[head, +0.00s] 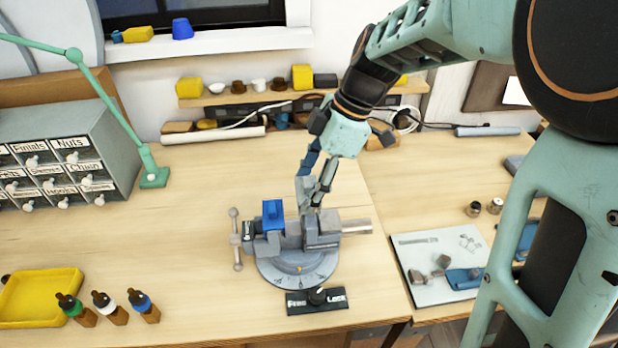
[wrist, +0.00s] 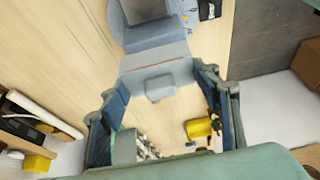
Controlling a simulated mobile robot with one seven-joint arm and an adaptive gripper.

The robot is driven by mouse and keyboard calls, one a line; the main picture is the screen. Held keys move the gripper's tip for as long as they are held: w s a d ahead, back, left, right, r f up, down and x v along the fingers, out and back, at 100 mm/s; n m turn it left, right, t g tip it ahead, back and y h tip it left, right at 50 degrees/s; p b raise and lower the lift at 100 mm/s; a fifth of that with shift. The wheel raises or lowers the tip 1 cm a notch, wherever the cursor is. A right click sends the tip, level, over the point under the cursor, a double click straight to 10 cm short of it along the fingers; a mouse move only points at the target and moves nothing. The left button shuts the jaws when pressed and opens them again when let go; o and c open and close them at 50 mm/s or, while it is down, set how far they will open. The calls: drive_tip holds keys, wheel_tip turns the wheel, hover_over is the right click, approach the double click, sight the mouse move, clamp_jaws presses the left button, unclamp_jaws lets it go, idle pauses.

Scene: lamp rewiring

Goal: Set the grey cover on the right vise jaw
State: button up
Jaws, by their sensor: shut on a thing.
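My gripper (head: 314,190) points down over the middle of the vise (head: 298,265). It is shut on the grey cover (head: 304,196), held at the gap side of the right vise jaw (head: 323,231). In the wrist view, the grey cover (wrist: 158,74) spans between the fingertips of my gripper (wrist: 160,88), with a small block on its near face. A larger grey vise part shows just beyond it. I cannot tell whether the cover touches the jaw. A blue cover (head: 273,214) sits on the left vise jaw (head: 268,241).
A black lock plate (head: 316,301) lies in front of the vise. Several dropper bottles (head: 110,308) and a yellow tray (head: 38,298) stand at the left front. A pale mat (head: 425,290) with small parts lies at right. A drawer cabinet (head: 112,128) stands at left.

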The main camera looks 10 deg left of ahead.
drive_tip(key=shift+s+f+b, duration=0.1)
drive_tip(key=shift+f+b, duration=0.25)
drive_tip(key=shift+f, duration=0.45)
wheel_tip(320, 180, down, 3)
drive_tip(key=b, duration=0.3)
drive_tip(key=shift+s+d+f+b, duration=0.2)
drive_tip(key=shift+f+b, duration=0.3)
drive_tip(key=shift+f, duration=0.1)
drive_tip(key=shift+c, duration=0.4)
drive_tip(key=shift+f, duration=0.1)
drive_tip(key=o, duration=1.4)
drive_tip(key=shift+w+a+f, duration=0.1)
drive_tip(key=shift+w+a, duration=0.05)
drive_tip(key=shift+w, duration=0.1)
drive_tip(key=shift+r, duration=0.3)
